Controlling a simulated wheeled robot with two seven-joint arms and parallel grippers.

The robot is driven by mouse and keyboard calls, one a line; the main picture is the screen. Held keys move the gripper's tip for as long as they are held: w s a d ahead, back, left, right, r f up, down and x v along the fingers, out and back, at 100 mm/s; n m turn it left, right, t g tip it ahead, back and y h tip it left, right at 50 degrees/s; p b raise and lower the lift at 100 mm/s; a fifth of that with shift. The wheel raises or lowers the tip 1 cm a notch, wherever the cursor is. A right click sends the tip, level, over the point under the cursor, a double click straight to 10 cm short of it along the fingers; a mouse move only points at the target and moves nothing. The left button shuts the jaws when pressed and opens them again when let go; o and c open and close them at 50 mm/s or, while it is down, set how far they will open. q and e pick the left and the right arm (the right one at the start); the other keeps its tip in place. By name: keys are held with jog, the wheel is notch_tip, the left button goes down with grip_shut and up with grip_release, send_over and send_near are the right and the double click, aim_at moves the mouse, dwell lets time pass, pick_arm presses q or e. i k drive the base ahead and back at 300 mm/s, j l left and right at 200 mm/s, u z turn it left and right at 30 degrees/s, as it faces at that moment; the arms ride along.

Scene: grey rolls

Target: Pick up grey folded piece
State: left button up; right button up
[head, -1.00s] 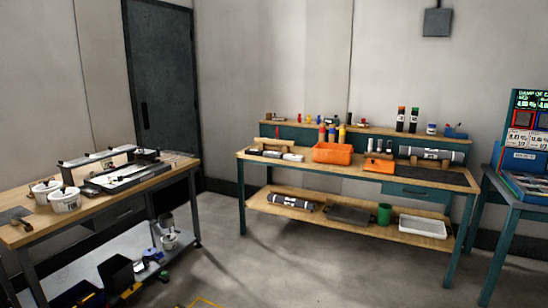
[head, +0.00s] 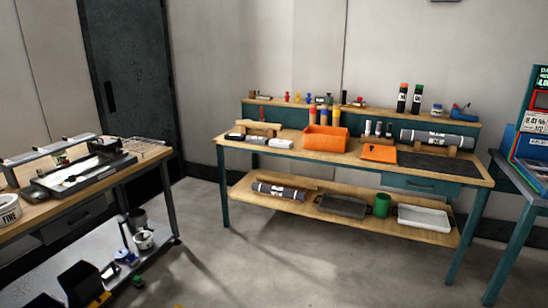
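I cannot pick out a piece that is clearly grey and folded. A grey roll (head: 440,139) with a pale label lies on a wooden holder at the right of the middle workbench's top. Another grey roll (head: 278,190) with pale bands lies at the left of that bench's lower shelf. A flat dark grey sheet (head: 438,166) lies on the bench top in front of the upper roll. Neither of my grippers is in view.
The middle workbench (head: 320,153) also holds an orange bin (head: 325,139). Its lower shelf holds a dark tray (head: 342,206), a green cup (head: 382,205) and a white tray (head: 425,217). Another workbench (head: 146,153) stands at left, a blue table (head: 521,178) at right. The floor (head: 250,265) between is clear.

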aim_at(263, 142)
jog(key=i, duration=2.5)
jog(key=i+u, duration=0.1)
jog(key=i, duration=0.35)
jog(key=i+l+u, duration=0.15)
jog(key=i, duration=0.3)
jog(key=i+l+u, duration=0.1)
jog(key=i, duration=0.3)
jog(key=i+l+u, duration=0.15)
jog(key=i, duration=0.3)
